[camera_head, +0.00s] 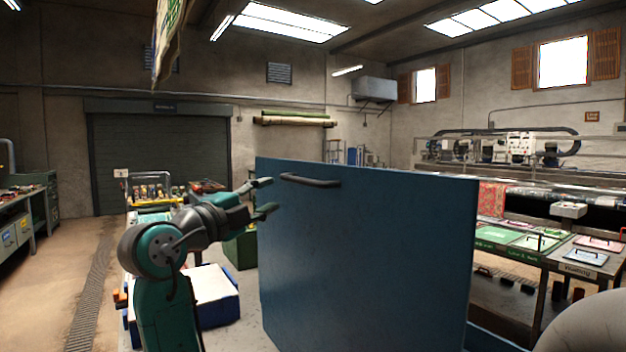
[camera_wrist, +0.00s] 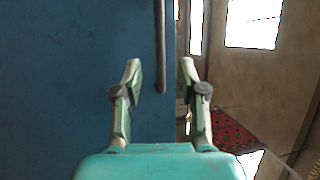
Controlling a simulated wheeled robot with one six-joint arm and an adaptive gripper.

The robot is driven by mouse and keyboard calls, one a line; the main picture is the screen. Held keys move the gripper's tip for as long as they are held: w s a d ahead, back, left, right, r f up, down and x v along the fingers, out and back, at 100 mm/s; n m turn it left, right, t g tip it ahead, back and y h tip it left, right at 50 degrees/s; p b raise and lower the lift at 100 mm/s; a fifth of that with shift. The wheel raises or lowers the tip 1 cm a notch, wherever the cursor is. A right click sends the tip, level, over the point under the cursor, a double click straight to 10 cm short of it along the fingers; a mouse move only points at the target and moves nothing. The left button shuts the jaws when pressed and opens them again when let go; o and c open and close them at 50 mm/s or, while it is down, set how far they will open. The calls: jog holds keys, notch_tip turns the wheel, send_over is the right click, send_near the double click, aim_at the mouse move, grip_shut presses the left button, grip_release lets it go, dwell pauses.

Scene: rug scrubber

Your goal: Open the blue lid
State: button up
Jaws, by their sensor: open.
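The blue lid (camera_head: 370,260) is a large flat panel standing upright in front of me in the head view. A dark bar handle (camera_head: 311,181) sits near its top left edge. In the wrist view the blue lid (camera_wrist: 60,80) fills the left side, and its handle (camera_wrist: 160,45) reaches down between the fingertips. My gripper (camera_head: 266,195) is open at the lid's left edge, left of the handle. It also shows open and empty in the wrist view (camera_wrist: 160,75). Whether a finger touches the lid or handle I cannot tell. What the lid is attached to is mostly hidden.
A table (camera_head: 545,260) with coloured flat pieces stands at the right. A green box (camera_head: 240,250) and a white-topped blue box (camera_head: 212,290) are behind my arm. A workbench (camera_head: 22,215) lies far left. Open floor shows at the left.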

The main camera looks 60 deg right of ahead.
aim_at(297, 182)
jog(key=x, duration=1.1)
jog(key=shift+d, duration=0.15)
grip_shut()
